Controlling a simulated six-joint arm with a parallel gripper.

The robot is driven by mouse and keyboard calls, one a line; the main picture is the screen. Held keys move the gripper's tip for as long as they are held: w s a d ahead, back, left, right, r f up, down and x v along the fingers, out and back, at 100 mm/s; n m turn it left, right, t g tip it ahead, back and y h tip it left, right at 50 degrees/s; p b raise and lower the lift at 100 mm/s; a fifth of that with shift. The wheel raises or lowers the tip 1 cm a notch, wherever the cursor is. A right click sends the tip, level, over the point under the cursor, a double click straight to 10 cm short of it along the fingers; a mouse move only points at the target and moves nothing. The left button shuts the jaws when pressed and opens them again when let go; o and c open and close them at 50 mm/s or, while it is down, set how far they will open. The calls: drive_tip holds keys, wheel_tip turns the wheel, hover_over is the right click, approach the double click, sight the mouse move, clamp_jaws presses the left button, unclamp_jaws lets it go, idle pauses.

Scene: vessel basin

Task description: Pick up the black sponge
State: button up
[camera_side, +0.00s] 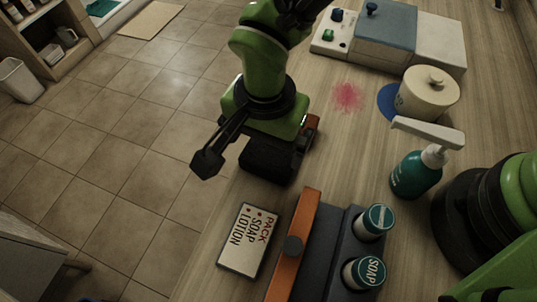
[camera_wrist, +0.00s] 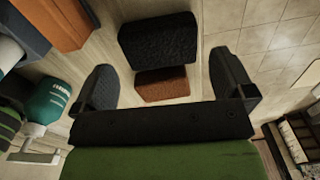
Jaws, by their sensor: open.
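The black sponge (camera_wrist: 158,40) is a dark, rough block on the wooden counter, in the upper middle of the wrist view. In the side view the sponge (camera_side: 267,160) is below my gripper, its upper part hidden by the green wrist. A brown-orange block (camera_wrist: 162,84) lies against its near side in the wrist view; its orange edge (camera_side: 312,124) shows in the side view. My gripper (camera_wrist: 166,72) is open and empty, with one dark finger on each side of the blocks. In the side view one finger stands out left of the sponge; the other is mostly hidden.
A teal pump bottle (camera_side: 415,175) and a cream lidded jar (camera_side: 427,95) are to the right. A red stain (camera_side: 347,97) marks the counter. The counter ends at left above tiled floor.

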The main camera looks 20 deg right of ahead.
sight(266, 160)
drive_tip(key=f, duration=0.5)
drive_tip(key=shift+s+a+f, duration=0.1)
drive_tip(key=shift+s+f, duration=0.1)
drive_tip(key=shift+f, duration=0.15)
drive_tip(key=c, duration=0.5)
